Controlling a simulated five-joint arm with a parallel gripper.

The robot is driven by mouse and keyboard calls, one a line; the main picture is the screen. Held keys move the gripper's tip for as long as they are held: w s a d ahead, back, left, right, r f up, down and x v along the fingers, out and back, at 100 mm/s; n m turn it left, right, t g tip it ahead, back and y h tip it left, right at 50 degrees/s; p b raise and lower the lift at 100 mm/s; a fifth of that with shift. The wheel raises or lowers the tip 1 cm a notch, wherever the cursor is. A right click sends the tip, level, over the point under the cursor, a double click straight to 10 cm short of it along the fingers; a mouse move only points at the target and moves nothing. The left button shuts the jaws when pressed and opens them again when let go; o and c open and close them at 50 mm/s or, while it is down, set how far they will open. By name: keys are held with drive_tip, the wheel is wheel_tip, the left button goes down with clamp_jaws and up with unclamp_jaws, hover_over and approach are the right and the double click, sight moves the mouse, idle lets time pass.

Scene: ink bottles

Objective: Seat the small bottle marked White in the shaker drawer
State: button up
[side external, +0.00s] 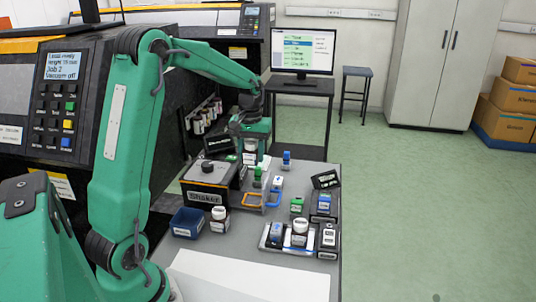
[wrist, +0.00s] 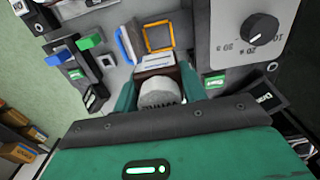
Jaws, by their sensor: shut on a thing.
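My gripper (side external: 250,140) is above the far part of the grey table, behind the shaker. In the wrist view its two green fingers (wrist: 158,90) are shut on a small bottle (wrist: 158,95) with a round pale cap. The lettering on the cap is too small to read surely. The bottle's pale label and dark body show beyond the cap; its lower part shows below my gripper in the side view (side external: 249,158). The shaker (side external: 207,187), a grey box with a black knob, stands left of it. An orange frame (side external: 251,207) lies beside the shaker; I cannot tell whether it is the drawer.
A blue frame (side external: 270,199) lies right of the orange one. A tray (side external: 272,247) with several bottles stands at the front right. A blue bin (side external: 187,223) and another white-capped bottle (side external: 219,220) stand in front of the shaker. A white sheet (side external: 245,280) covers the near table.

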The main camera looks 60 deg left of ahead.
hover_over(253, 201)
wheel_tip(253, 201, down, 7)
drive_tip(key=shift+f, duration=0.15)
drive_tip(key=shift+w+f, duration=0.1)
drive_tip(key=shift+f, duration=0.05)
drive_tip(key=shift+a+f, duration=0.1)
drive_tip(key=shift+f, duration=2.3)
drive_tip(key=shift+f, duration=0.75)
idle(1.4)
drive_tip(key=o, duration=1.1)
drive_tip(key=shift+c, duration=1.3)
drive_tip(key=shift+o, duration=0.2)
drive_tip(key=shift+r, duration=0.2)
